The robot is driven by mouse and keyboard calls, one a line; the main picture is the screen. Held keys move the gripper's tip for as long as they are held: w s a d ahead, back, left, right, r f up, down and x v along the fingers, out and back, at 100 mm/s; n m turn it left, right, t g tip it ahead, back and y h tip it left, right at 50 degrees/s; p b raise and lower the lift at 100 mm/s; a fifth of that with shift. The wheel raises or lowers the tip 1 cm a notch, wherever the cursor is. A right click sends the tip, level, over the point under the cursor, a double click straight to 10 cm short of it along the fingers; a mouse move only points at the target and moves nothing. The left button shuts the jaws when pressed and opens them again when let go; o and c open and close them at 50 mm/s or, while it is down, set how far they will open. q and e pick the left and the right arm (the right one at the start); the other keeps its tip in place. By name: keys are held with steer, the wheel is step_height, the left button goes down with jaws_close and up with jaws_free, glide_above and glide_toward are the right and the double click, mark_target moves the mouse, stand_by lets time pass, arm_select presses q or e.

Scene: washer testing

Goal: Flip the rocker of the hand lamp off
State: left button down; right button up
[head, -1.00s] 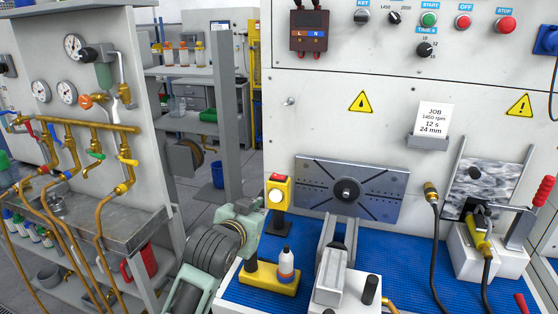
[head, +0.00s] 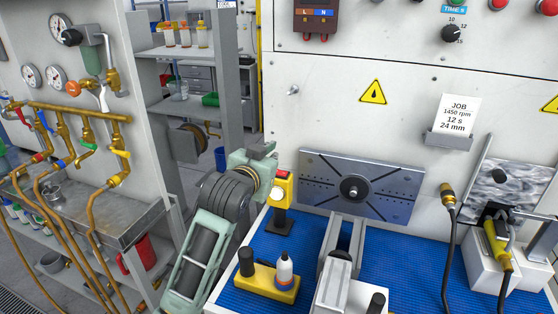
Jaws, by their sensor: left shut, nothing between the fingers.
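The hand lamp (head: 283,188) is a small yellow box with a red part on its top face and a round pale lens on its front. It stands upright on a dark foot at the left back of the blue mat. My left gripper (head: 266,151) is shut and empty, just above and left of the lamp. Its wrist overlaps the lamp's left edge in the picture. I cannot tell whether it touches the lamp or which way the rocker lies. My right gripper is out of view.
A slotted faceplate (head: 362,187) stands right of the lamp. A yellow holder (head: 262,281) with a white bottle (head: 284,268) is in front of it. The blue mat (head: 405,262) is partly bare. A piped panel (head: 75,105) stands at left.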

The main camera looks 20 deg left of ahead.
arm_select(q)
steer(key=p, duration=0.2)
glide_above(280, 172)
steer(key=f+v, duration=0.1)
steer(key=v, duration=0.2)
steer(key=f, duration=0.2)
steer(key=w+f+p, duration=0.1)
steer(key=f, duration=0.2)
steer(key=shift+w, duration=0.35)
steer(key=shift+f, duration=0.4)
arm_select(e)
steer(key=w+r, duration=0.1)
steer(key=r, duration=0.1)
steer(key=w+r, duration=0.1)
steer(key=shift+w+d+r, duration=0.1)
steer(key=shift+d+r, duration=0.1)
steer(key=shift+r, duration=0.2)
arm_select(q)
steer(key=shift+f+p, duration=0.1)
steer(key=shift+p, duration=0.2)
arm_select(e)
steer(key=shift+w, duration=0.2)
